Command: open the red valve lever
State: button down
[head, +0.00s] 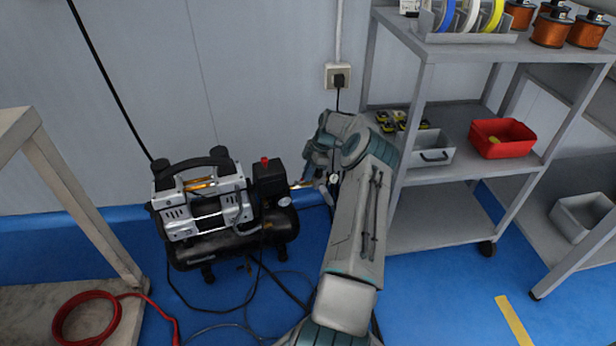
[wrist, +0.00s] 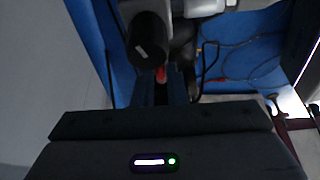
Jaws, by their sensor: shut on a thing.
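The red valve lever (wrist: 161,74) shows in the wrist view as a small red piece between the two fingertips of my gripper (wrist: 164,84). My gripper is shut on it. Most of the lever is hidden by the fingers, so its angle is hard to tell. In the head view my gripper (head: 304,183) reaches to the right side of the air compressor (head: 205,208), just right of its black switch box (head: 270,180). I cannot make out the lever in the head view.
A grey shelf cart (head: 480,160) with a red bin (head: 502,138) stands close to the right of my arm. A wall socket (head: 338,76) is behind. Cables lie on the blue floor before the compressor. A bench with a red hose (head: 85,318) is at left.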

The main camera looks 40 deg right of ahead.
jog(key=shift+w+d+n+g, duration=0.15)
jog(key=shift+n+g, duration=0.15)
jog(key=shift+n, duration=0.2)
jog(key=c, duration=1.5)
grip_release()
jog(key=shift+o, duration=0.2)
jog(key=p+v, duration=0.4)
jog(key=v, duration=0.9)
jog(key=shift+r, duration=0.3)
jog(key=shift+d+p, duration=0.1)
jog(key=shift+p, duration=0.2)
